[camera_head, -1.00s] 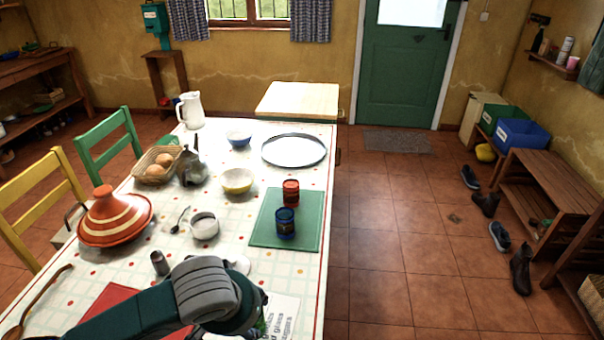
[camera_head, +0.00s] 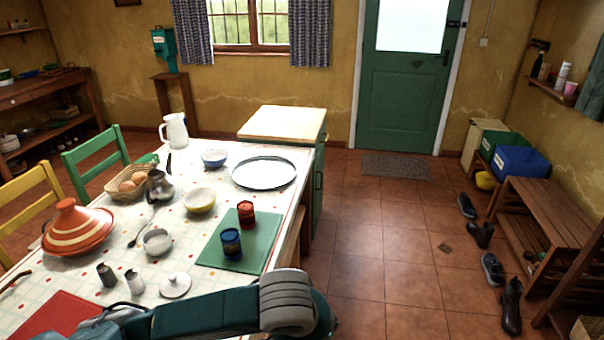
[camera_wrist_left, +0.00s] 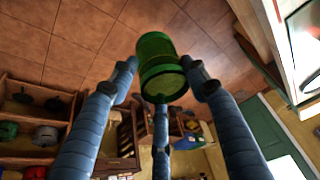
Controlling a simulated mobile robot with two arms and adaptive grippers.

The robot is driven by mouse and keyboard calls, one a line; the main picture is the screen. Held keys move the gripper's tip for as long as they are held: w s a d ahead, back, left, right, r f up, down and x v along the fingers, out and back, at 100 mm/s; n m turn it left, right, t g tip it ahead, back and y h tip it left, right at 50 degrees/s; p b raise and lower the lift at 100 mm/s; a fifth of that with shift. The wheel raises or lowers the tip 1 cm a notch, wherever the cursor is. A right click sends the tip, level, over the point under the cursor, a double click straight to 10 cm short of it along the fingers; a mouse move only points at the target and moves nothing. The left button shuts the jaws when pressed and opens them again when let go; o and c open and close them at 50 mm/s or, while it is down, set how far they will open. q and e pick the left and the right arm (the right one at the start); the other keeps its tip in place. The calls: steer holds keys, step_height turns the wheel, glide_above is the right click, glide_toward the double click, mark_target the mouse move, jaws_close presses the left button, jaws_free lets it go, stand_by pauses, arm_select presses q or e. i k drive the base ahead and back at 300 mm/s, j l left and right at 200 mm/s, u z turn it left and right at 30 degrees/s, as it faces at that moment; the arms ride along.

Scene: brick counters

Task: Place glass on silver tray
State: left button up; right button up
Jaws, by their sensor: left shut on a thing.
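A green glass (camera_wrist_left: 160,68) is held between the fingers of my left gripper (camera_wrist_left: 165,82) in the left wrist view, with floor tiles behind it. In the head view my left arm comes in along the bottom; its fingers and the green glass are hidden there. The round silver tray (camera_head: 264,173) lies empty at the far right of the table. A red glass (camera_head: 246,214) and a blue glass (camera_head: 231,243) stand on a green mat (camera_head: 262,240) nearer to me. My right gripper is not in view.
The patterned table (camera_head: 110,245) also bears a tagine (camera_head: 76,228), a bread basket (camera_head: 126,182), a yellow bowl (camera_head: 200,200), a blue bowl (camera_head: 214,158), a white pitcher (camera_head: 174,131) and a white lid (camera_head: 175,285).

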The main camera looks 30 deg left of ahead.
mark_target(253, 172)
steer(key=i+l+u, duration=0.2)
steer(key=i+l, duration=0.2)
steer(key=i, duration=0.25)
steer(key=i+l+u, duration=0.2)
steer(key=i+l, duration=0.3)
steer(key=i, duration=0.15)
steer(key=i+j+u, duration=0.3)
steer(key=i+u, duration=0.7)
steer(key=i+l+u, duration=0.2)
steer(key=i+u, duration=0.3)
steer(key=i, duration=0.15)
